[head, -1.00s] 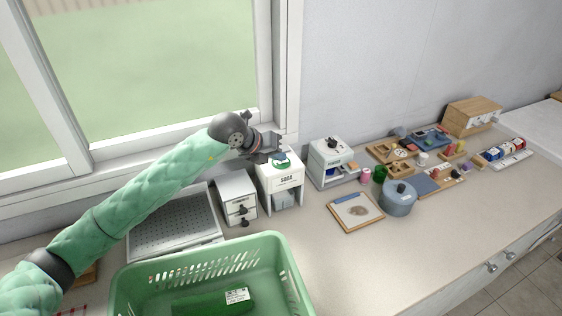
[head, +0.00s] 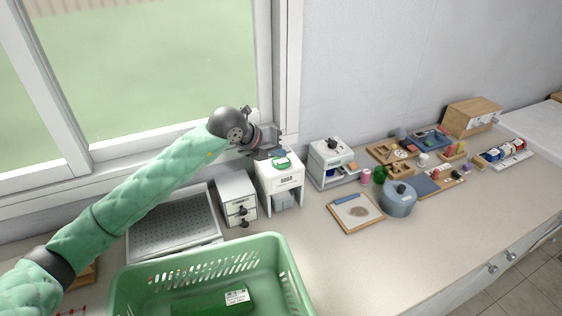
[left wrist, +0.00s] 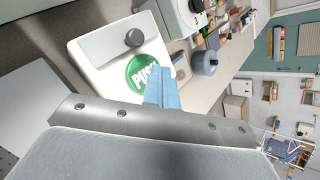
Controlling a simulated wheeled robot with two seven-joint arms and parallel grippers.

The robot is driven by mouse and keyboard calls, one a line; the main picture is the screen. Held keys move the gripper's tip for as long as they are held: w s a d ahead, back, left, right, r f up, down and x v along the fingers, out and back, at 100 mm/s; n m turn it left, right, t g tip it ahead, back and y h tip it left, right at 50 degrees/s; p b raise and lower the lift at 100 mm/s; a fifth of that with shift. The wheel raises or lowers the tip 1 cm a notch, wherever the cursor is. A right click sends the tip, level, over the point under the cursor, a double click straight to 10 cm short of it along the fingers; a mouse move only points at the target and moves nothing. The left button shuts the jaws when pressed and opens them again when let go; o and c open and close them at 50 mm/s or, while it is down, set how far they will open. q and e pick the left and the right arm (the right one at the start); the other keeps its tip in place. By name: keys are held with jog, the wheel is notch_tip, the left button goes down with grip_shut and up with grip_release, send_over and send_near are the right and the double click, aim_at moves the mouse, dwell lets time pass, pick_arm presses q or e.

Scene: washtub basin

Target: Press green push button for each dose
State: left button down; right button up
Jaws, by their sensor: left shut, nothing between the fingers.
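The white dispenser marked SODA (head: 285,182) stands on the counter by the window. Its round green push button (head: 282,165) is on the top face, and a grey container shows in its open bay. In the left wrist view the button (left wrist: 138,80) reads PUSH, its right part covered by my blue fingers. My left gripper (head: 279,153) is shut and empty, with its fingertips over the button's edge. I cannot tell whether they touch it. A dark knob (left wrist: 134,38) is also on the dispenser's top. My right gripper is not in view.
A small white drawer unit (head: 237,198) stands close left of the dispenser, and another white dispenser (head: 331,158) stands to its right. A green basket (head: 283,253) is in front. A tray with paper (head: 355,212) and a blue-grey pot (head: 398,199) lie to the right.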

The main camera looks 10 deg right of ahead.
aim_at(278, 163)
pick_arm(q)
jog(key=shift+r, duration=0.15)
jog(key=shift+r+p, duration=0.3)
jog(key=shift+r, duration=2.15)
